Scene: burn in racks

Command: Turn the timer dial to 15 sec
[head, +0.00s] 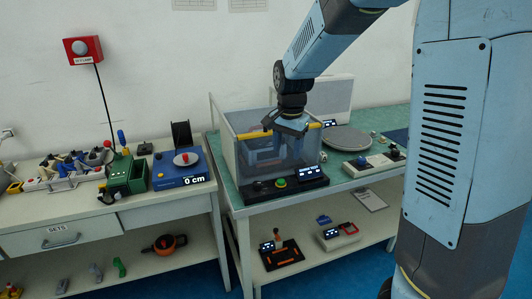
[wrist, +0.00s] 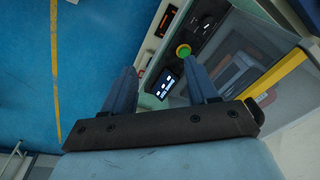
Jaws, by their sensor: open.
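A black control panel (head: 288,190) sits at the front of a clear-walled box on the green bench. It carries a dark round knob (head: 257,187) at its left, a green button (head: 281,182) and a lit display (head: 311,173) at its right. In the wrist view the knob (wrist: 207,21), green button (wrist: 183,51) and display (wrist: 166,84) also show. The display text is too small to read. Which knob is the timer dial cannot be told from any label. My gripper (head: 288,127) is open and empty, above the front part of the box, apart from the panel; its fingers show in the wrist view (wrist: 163,82).
The clear box (head: 240,150) has a yellow bar (head: 307,126) at its top. A grey round plate (head: 346,138) and another small device (head: 374,162) stand to its right. A cream bench (head: 120,208) with several tools stands left.

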